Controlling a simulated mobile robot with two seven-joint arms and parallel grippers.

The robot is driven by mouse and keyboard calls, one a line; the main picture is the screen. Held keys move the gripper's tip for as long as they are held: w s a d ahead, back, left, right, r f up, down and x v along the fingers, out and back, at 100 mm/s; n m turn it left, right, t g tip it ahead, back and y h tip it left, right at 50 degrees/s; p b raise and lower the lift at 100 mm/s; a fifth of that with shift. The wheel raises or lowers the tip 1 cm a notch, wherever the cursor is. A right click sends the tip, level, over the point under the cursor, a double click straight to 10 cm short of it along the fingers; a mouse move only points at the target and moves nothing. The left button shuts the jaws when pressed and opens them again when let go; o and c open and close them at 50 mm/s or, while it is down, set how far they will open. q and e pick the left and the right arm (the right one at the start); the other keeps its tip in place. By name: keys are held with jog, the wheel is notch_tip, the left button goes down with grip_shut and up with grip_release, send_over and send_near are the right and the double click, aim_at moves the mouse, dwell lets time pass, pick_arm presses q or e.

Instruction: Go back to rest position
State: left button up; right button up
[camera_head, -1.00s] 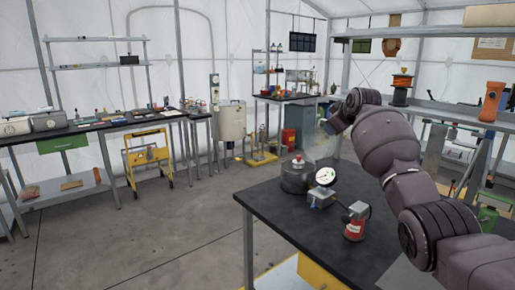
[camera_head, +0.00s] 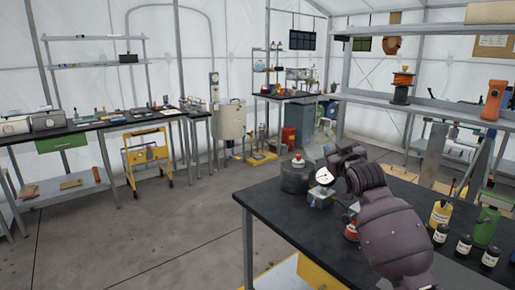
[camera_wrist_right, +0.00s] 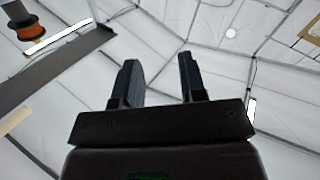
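My right arm comes in from the lower right of the head view, bent over the black table (camera_head: 262,205). My right gripper is clear in the right wrist view (camera_wrist_right: 158,80). Its two dark fingers stand apart with nothing between them. That view looks up at the white tent roof. In the head view the fingers cannot be made out clearly at the end of the arm. My left arm and gripper are not in view.
A dark round pot (camera_head: 294,178) and a dial gauge (camera_head: 324,176) stand on the table near my wrist. A red bottle (camera_head: 351,231) is partly behind my arm. A yellow bottle (camera_head: 440,214) and a green canister (camera_head: 484,227) stand at right. Floor at left is clear.

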jog(key=s+d+f+m+g, duration=0.1)
jog(key=s+d+f+m, duration=0.1)
jog(key=s+f, duration=2)
jog(key=s+d+f+m+g+h, duration=0.1)
jog(key=s+f+g, duration=0.2)
jog(key=s+f, duration=0.7)
jog(key=s+d+f+m+g+h, duration=0.1)
jog(key=s+d+f+g, duration=0.1)
jog(key=s+f, duration=0.9)
jog(key=s+g, duration=0.1)
jog(key=s, duration=0.4)
jog(key=shift+s+d+f, duration=0.2)
jog(key=shift+s+d, duration=0.1)
jog(key=shift+s, duration=0.05)
